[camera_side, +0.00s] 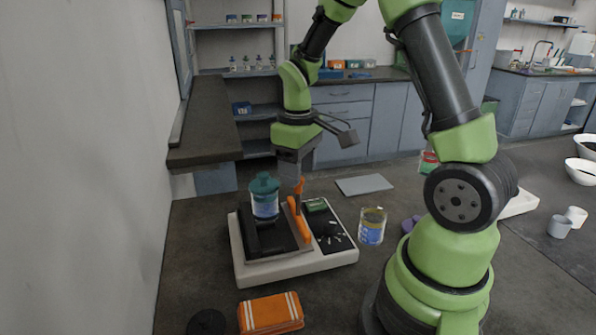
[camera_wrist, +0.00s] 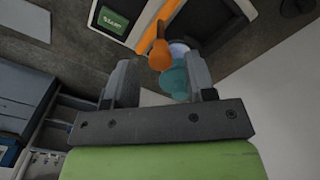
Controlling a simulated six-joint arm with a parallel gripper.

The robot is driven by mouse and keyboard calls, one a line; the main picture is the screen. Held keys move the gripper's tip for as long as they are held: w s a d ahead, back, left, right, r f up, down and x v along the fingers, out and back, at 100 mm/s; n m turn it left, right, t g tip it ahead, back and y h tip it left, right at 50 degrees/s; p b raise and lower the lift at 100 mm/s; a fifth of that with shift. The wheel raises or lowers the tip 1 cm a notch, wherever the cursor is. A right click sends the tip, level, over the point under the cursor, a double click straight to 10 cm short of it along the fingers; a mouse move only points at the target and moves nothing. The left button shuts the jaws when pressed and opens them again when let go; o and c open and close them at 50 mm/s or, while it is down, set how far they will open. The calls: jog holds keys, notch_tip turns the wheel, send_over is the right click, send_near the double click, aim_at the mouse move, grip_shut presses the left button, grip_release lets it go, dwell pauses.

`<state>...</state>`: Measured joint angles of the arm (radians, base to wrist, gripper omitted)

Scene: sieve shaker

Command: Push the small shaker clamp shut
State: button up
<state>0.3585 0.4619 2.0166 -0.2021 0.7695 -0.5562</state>
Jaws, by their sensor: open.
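The sieve shaker is a white base (camera_side: 290,266) with a dark plate on the left and a black panel on the right, with a green screen (camera_side: 316,205). A jar with a teal lid (camera_side: 264,184) stands upright on the plate. The orange clamp (camera_side: 300,224) is beside the jar, its upper end rising toward my gripper. In the wrist view, the clamp's rounded orange end (camera_wrist: 159,54) shows between my fingers, near the teal lid (camera_wrist: 174,80). My gripper (camera_side: 290,178) points down just above the clamp, open. I cannot tell whether it touches the clamp.
A glass jar with yellowish contents (camera_side: 371,228) stands right of the shaker. An orange striped cloth (camera_side: 270,314) and a black round object (camera_side: 206,322) lie in front. A flat grey sheet (camera_side: 364,185) lies behind. A wall (camera_side: 80,170) bounds the left.

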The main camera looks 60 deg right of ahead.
jog(key=shift+f, duration=0.45)
grip_shut()
jog(key=shift+w+a, duration=1)
jog(key=shift+a, duration=0.05)
grip_release()
jog(key=shift+r, duration=0.1)
